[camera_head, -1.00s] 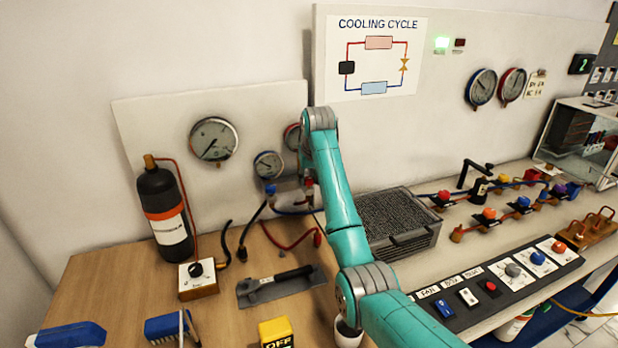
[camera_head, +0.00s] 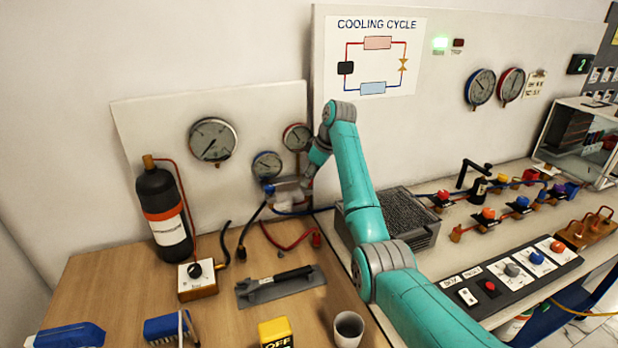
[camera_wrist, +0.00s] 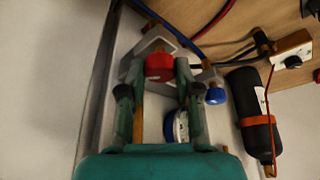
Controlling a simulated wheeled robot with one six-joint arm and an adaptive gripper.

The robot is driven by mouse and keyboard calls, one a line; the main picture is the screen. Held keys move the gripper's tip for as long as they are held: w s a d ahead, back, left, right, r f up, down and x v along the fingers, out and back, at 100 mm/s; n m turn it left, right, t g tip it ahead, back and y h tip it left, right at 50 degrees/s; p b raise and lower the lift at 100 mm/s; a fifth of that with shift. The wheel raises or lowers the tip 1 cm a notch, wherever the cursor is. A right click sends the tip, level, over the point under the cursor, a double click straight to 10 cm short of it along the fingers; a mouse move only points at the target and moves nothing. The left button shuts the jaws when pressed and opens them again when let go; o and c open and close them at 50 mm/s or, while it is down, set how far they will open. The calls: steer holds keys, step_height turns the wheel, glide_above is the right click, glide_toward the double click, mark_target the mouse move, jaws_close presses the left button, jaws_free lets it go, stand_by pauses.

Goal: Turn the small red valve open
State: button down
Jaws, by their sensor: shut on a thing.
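The small red valve knob (camera_wrist: 159,67) shows in the wrist view, on the pale manifold block (camera_wrist: 198,78). My gripper (camera_wrist: 159,80) has one finger on either side of the knob and is shut on it. A blue valve knob (camera_wrist: 215,96) sits to the right on the same manifold; it also shows in the head view (camera_head: 268,188). In the head view the red knob is hidden behind my gripper and wrist. How far the knob is turned cannot be told.
A blue-rimmed gauge (camera_head: 267,165) and a red-rimmed gauge (camera_head: 296,137) are close above the manifold. A black cylinder (camera_head: 164,212) stands to the left. Blue and red hoses (camera_head: 285,240) run below. A grey mesh-topped box (camera_head: 385,220) is to the right.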

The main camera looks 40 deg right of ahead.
steer(key=n+g+y, duration=0.1)
steer(key=n, duration=0.2)
steer(key=shift+n, duration=0.3)
steer(key=shift+w+d+n+g+y, duration=0.1)
steer(key=shift+n+g+y, duration=0.4)
steer(key=shift+n, duration=1.2)
steer(key=c, duration=0.8)
jaws_free()
steer(key=v, duration=1.2)
